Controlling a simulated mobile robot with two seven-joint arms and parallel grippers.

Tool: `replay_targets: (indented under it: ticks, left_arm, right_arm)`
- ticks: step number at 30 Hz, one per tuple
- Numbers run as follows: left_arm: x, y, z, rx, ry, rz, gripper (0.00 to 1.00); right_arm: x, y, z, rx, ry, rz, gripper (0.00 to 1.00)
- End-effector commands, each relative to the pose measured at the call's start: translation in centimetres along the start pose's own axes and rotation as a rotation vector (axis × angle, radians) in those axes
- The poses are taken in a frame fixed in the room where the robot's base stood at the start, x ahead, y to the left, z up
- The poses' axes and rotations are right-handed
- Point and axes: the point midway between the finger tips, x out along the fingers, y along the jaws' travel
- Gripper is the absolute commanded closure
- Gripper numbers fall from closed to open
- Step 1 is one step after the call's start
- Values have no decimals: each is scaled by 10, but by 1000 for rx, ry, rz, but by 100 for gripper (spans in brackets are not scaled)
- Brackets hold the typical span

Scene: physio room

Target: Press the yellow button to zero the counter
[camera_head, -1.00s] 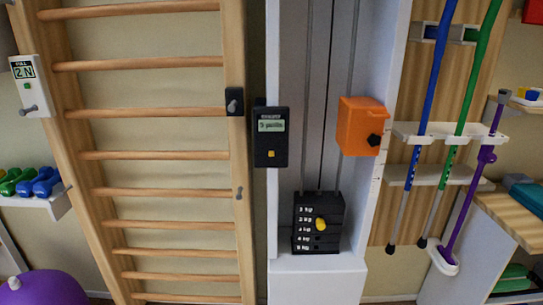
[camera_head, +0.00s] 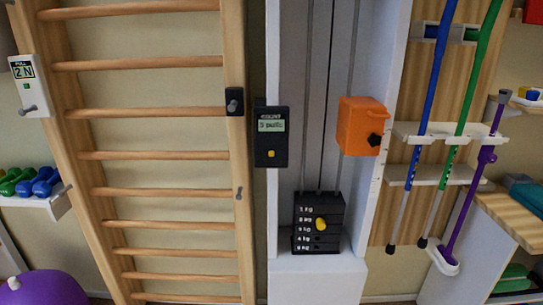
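The counter (camera_head: 271,138) is a black box fixed upright to the white column's left post, right of the wall bars. It has a small lit display (camera_head: 271,125) near its top; the text on it is too small to read surely. The yellow button (camera_head: 271,154) is a small square low on its front, uncovered and fully in sight. Neither of my grippers shows in the head view, and nothing touches the counter.
Wooden wall bars (camera_head: 150,110) stand left. An orange box with a black knob (camera_head: 361,126) juts from the column's right post. A black weight stack (camera_head: 318,222) with a yellow pin stands below. Space before the counter is clear.

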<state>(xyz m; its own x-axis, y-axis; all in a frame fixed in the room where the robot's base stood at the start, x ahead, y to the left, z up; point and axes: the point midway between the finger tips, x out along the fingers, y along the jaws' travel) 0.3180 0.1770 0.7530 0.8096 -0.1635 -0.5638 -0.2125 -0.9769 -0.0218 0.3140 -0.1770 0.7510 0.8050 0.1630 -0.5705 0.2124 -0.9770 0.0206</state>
Motion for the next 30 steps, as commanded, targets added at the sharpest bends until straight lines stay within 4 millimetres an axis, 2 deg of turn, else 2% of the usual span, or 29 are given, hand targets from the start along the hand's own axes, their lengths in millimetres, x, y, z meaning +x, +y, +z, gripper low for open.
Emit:
replay_targets:
  ticks: [26,30]
  left_arm:
    - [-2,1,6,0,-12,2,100]
    - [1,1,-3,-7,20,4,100]
  right_arm:
    - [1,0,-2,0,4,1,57]
    - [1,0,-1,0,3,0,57]
